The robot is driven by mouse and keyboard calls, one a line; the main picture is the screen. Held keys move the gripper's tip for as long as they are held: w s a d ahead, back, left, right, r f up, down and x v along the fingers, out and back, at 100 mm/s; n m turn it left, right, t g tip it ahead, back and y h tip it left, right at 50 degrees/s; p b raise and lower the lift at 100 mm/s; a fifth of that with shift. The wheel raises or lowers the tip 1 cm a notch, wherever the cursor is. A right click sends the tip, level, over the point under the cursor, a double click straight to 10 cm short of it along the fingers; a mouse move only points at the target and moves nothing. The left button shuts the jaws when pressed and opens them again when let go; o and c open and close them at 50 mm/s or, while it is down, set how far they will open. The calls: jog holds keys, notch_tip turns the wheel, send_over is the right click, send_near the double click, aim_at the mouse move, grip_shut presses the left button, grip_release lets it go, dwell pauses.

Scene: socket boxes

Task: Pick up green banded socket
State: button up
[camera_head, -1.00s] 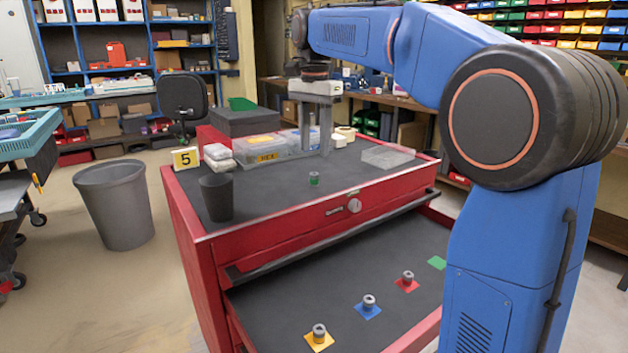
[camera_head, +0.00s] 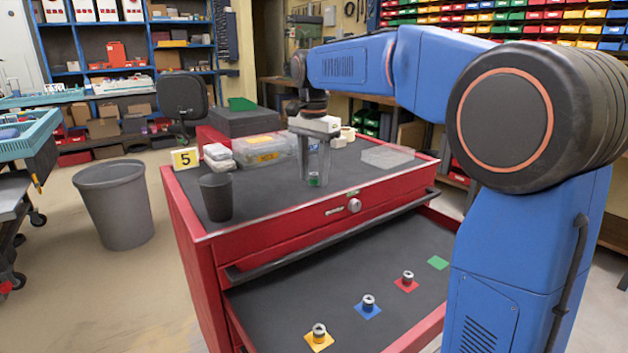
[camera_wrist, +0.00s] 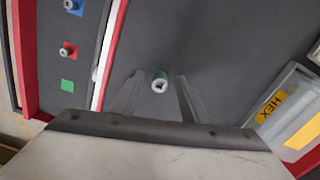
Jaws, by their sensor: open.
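The green banded socket (camera_head: 314,181) stands upright on the dark top of the red tool cabinet, partly hidden behind my gripper's fingers in the head view. In the wrist view the socket (camera_wrist: 160,83) shows its open square hole and green band between the two fingers. My gripper (camera_head: 314,180) points down, its open fingers on either side of the socket. In the wrist view my gripper (camera_wrist: 155,90) shows a gap between each finger and the socket. I cannot tell the exact height of the fingertips.
The open drawer (camera_head: 290,290) below holds sockets on yellow (camera_head: 319,340), blue (camera_head: 368,310) and red (camera_head: 406,284) squares, and an empty green square (camera_head: 438,262). A dark cup (camera_head: 216,197), a HEX box (camera_head: 262,152) and a clear tray (camera_head: 388,156) stand on the cabinet top.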

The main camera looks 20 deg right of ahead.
jog(key=shift+c, duration=0.6)
grip_shut()
